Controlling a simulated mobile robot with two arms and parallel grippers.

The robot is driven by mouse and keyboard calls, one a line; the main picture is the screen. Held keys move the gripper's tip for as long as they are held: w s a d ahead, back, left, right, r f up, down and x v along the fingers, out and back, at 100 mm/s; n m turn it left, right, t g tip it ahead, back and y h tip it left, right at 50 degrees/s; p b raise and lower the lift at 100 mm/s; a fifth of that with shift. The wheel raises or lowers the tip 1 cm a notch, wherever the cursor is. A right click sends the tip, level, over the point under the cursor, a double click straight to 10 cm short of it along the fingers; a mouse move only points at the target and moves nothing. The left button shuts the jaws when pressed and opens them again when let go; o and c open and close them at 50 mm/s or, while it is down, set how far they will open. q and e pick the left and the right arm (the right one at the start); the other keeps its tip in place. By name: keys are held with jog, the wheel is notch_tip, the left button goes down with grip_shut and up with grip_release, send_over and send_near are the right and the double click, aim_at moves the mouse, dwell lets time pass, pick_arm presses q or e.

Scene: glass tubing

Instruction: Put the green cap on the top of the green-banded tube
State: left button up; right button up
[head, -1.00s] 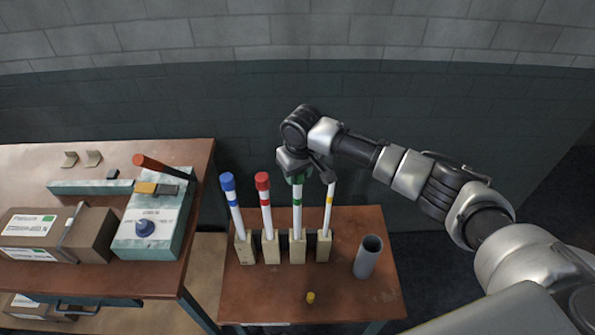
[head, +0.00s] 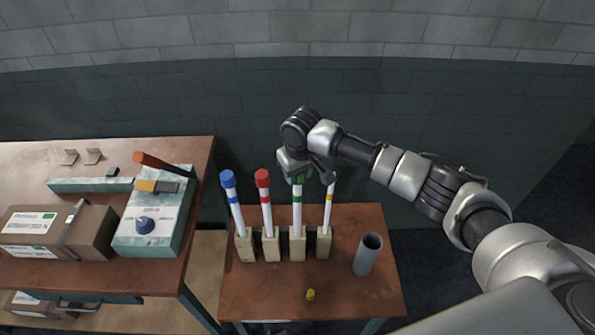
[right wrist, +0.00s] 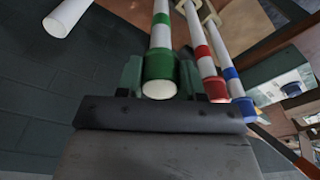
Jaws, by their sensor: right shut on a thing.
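My right gripper (head: 297,176) is shut on the green cap (right wrist: 160,66) at the top of the green-banded tube (head: 297,210). The tube stands upright in a pale block. In the right wrist view, the cap sits between the fingers, in line with the white tube (right wrist: 160,38) and its green band. A pale round face shows at the cap's near end. The cap is mostly hidden by the gripper in the head view, and I cannot tell how far down it sits. My left gripper is not in view.
Blue-capped (head: 228,180) and red-capped (head: 262,178) tubes stand to the left. A yellow-banded tube (head: 329,205) without a cap stands close on the right. A yellow cap (head: 310,294) and a grey cylinder (head: 368,254) are on the small table (head: 355,292). A bench with a device (head: 150,225) is left.

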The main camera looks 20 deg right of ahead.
jog(key=o, duration=1.5)
jog(key=shift+r, duration=0.1)
notch_tip(320, 180, up, 3)
jog(key=p, duration=0.3)
jog(key=shift+r+p, duration=0.7)
jog(key=shift+r, duration=1.7)
